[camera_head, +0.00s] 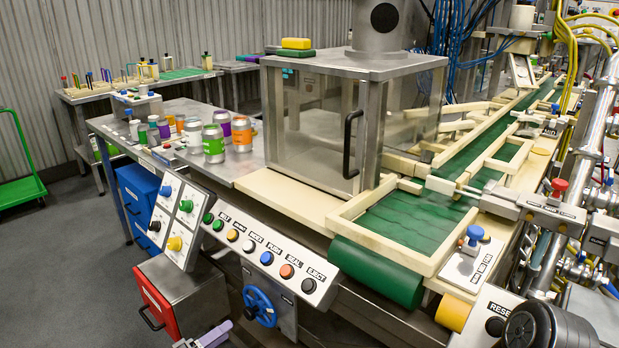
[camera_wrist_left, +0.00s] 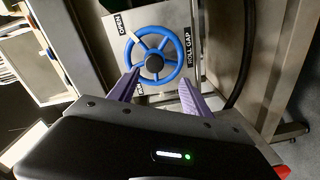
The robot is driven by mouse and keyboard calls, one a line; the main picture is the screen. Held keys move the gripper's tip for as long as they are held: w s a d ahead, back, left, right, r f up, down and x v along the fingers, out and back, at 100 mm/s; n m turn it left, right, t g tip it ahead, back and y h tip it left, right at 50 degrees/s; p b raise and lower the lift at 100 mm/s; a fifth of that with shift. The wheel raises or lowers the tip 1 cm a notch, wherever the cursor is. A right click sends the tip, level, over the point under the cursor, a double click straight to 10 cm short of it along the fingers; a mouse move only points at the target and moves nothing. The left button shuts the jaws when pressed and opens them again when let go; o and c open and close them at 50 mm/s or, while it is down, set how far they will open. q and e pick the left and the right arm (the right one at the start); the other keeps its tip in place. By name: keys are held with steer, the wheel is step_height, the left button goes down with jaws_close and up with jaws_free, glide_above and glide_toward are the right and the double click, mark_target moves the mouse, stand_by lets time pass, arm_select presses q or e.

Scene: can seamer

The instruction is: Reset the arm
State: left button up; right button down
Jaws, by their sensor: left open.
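My left gripper (camera_head: 206,338) shows at the bottom edge of the head view, with a purple finger in sight. In the left wrist view its two purple fingers (camera_wrist_left: 158,88) are spread apart and empty. The blue roll-gap handwheel (camera_wrist_left: 155,62) lies ahead of them, with bare space around its rim. It also shows in the head view (camera_head: 260,306), to the right of the gripper and apart from it. My right gripper is not in view.
The button panel (camera_head: 262,252) and the red drawer box (camera_head: 178,293) stand close to the left gripper. The clear-walled machine housing (camera_head: 315,125) and green conveyor (camera_head: 400,225) are beyond. Several cans (camera_head: 213,143) stand on the table at left. Open floor (camera_head: 60,250) lies left.

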arm_select(q)
steer(key=s+d+f+n+g+y+p, duration=0.1)
steer(key=s+d+f+n+g, duration=0.15)
steer(key=s+d+f, duration=0.35)
steer(key=s+d+f+n+g, duration=0.2)
steer(key=s+d+f+g, duration=0.25)
steer(key=d, duration=0.35)
steer(key=s+d+f+m+g+y+p, duration=0.1)
steer(key=s+d, duration=0.2)
steer(key=s, duration=0.2)
steer(key=s+d+f+g+p, duration=0.1)
steer(key=s+d+g, duration=0.15)
steer(key=s, duration=0.35)
steer(key=s+r+m+g+y+p, duration=0.2)
steer(key=s+r+m+y+p, duration=0.2)
steer(key=s, duration=0.9)
step_height(320, 180, up, 3)
steer(key=a+m+p, duration=0.1)
steer(key=m, duration=0.2)
steer(key=shift+s+f+y, duration=0.2)
steer(key=shift+s+y, duration=0.1)
steer(key=shift+y, duration=0.1)
steer(key=shift+d, duration=0.1)
steer(key=shift+c, duration=0.6)
